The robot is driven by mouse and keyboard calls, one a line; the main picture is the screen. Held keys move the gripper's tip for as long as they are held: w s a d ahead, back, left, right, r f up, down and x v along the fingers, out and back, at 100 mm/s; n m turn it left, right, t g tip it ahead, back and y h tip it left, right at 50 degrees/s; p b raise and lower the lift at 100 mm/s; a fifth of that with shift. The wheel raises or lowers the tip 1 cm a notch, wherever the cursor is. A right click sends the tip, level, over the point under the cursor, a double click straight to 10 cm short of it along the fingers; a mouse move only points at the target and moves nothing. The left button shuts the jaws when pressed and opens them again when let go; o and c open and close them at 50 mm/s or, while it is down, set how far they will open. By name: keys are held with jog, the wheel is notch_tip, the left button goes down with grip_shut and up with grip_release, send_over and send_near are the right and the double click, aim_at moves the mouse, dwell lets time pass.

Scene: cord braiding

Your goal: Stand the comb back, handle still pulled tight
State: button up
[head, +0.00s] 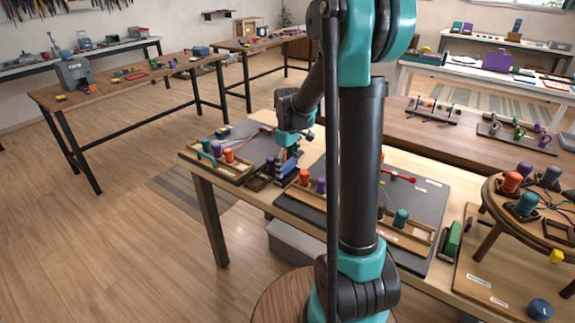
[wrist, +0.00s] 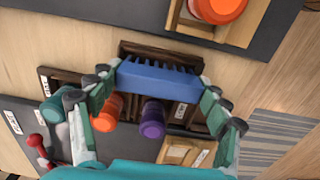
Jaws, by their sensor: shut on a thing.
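My gripper (wrist: 160,84) is shut on the blue comb (wrist: 158,76), one finger at each end. The comb is level, with its dark teeth toward a dark wooden stand (wrist: 165,50). I cannot tell whether the teeth are in the stand or just over it. In the head view the comb (head: 288,168) is upright under my gripper (head: 287,152), between the two dark boards. A red handle (wrist: 37,141) lies on the left board; it also shows in the head view (head: 265,128). Its cord is too small to judge for tightness.
An orange spool (wrist: 107,112) and a purple spool (wrist: 152,119) stand close by the gripper in the wrist view. Another orange spool (head: 304,177) stands on the right board. A second red handle (head: 402,177) lies farther right. My arm hides part of the right board.

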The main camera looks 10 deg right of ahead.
jog(key=shift+f, duration=0.15)
jog(key=o, duration=1.2)
